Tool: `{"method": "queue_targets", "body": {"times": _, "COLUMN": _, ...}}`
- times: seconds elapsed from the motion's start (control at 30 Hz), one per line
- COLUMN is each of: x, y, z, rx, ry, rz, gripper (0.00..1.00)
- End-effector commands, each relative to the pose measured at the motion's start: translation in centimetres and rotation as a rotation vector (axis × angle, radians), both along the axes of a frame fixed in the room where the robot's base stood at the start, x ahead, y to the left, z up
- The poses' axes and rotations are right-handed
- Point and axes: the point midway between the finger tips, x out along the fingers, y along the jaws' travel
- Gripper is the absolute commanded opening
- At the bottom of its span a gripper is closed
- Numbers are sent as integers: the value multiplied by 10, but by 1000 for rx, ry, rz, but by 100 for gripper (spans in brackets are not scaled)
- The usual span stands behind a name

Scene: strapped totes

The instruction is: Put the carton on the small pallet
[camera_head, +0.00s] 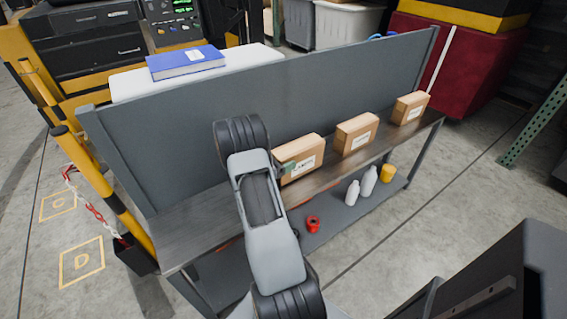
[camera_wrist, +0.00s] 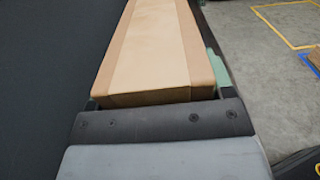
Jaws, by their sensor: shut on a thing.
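Three brown cartons stand in a row on the bench top. The leftmost carton (camera_head: 301,154) is at my gripper (camera_head: 288,168), partly hidden behind my arm. In the wrist view this taped carton (camera_wrist: 155,45) fills the space in front of my gripper, with a green finger pad along its right side. My gripper is shut on it. In the head view the carton looks upright at bench-top level; I cannot tell whether it touches the bench. I cannot make out a small pallet for sure; a small brown thing (camera_wrist: 315,59) is cut off at the wrist view's right edge.
The other cartons (camera_head: 356,134) (camera_head: 411,108) stand to the right on the bench (camera_head: 205,229). A grey back panel (camera_head: 150,140) rises behind them. White bottles (camera_head: 369,181), a yellow tub (camera_head: 387,173) and a red item (camera_head: 313,224) sit on the lower shelf. A yellow post (camera_head: 105,190) stands left.

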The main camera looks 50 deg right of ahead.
Motion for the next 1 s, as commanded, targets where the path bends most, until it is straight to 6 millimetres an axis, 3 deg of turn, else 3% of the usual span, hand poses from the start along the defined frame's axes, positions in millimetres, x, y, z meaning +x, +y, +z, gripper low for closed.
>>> {"method": "queue_targets", "body": {"times": 0.47, "x": 0, "y": -1, "z": -9, "rx": -6, "ry": -2, "rz": -1, "gripper": 18}}
{"method": "queue_targets", "body": {"times": 0.5, "x": -1, "y": 0, "z": -11, "rx": -1, "ry": -1, "rz": -1, "gripper": 75}}
{"method": "queue_targets", "body": {"times": 0.77, "x": -1, "y": 0, "z": -10, "rx": 0, "ry": -1, "rz": -1, "gripper": 100}}
{"method": "queue_targets", "body": {"times": 1.0, "x": 0, "y": 0, "z": -8, "rx": -1, "ry": -1, "rz": -1, "gripper": 100}}
